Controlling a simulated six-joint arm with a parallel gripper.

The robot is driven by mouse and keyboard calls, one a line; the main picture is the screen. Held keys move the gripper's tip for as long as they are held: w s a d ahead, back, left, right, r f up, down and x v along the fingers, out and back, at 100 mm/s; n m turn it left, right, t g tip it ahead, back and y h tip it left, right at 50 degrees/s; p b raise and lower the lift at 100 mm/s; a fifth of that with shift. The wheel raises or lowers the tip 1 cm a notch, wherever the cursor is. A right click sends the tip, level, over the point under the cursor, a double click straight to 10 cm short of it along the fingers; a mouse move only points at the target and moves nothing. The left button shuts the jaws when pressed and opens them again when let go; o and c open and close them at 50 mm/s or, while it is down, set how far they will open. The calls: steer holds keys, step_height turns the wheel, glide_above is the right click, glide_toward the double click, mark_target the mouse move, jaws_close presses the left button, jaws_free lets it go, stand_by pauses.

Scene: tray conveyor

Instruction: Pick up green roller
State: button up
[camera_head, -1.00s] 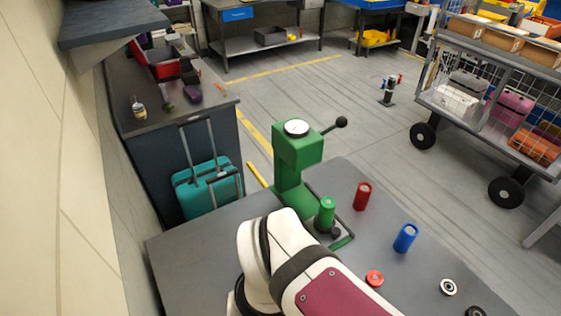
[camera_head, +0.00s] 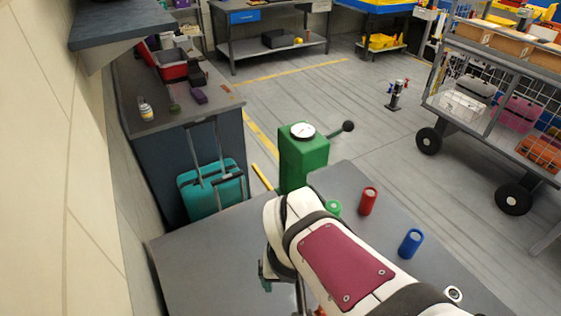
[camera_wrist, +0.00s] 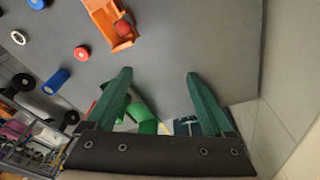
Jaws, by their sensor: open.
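The green roller (camera_head: 333,207) stands beside the green press (camera_head: 303,160) in the head view, its lower part hidden by my arm. In the wrist view, a green cylinder that looks like the roller (camera_wrist: 139,111) shows between the fingers, nearer the left one and beyond them. Other green parts close behind it look like the press, and I cannot separate them fully. My gripper (camera_wrist: 159,74) is open, with two green fingers spread wide and nothing held. The gripper is mostly hidden behind my arm in the head view.
The table's left part is clear.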

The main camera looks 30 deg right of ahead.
steer(key=w+d+f+n+t+h, duration=0.15)
steer(key=w+d, duration=0.25)
steer(key=d, duration=0.5)
steer(key=w+d+f+t+h, duration=0.2)
steer(key=w+d, duration=0.1)
steer(key=d, duration=0.6)
steer(key=n+t+y, duration=0.5)
steer(key=t, duration=0.4)
glide_toward(337, 214)
steer(key=shift+m+h, duration=0.25)
steer(key=x, duration=1)
steer(key=shift+f, duration=0.5)
steer(key=shift+g, duration=0.25)
steer(key=x, duration=0.5)
steer(key=shift+w+f, duration=0.2)
steer(key=shift+f, duration=0.25)
jaws_close()
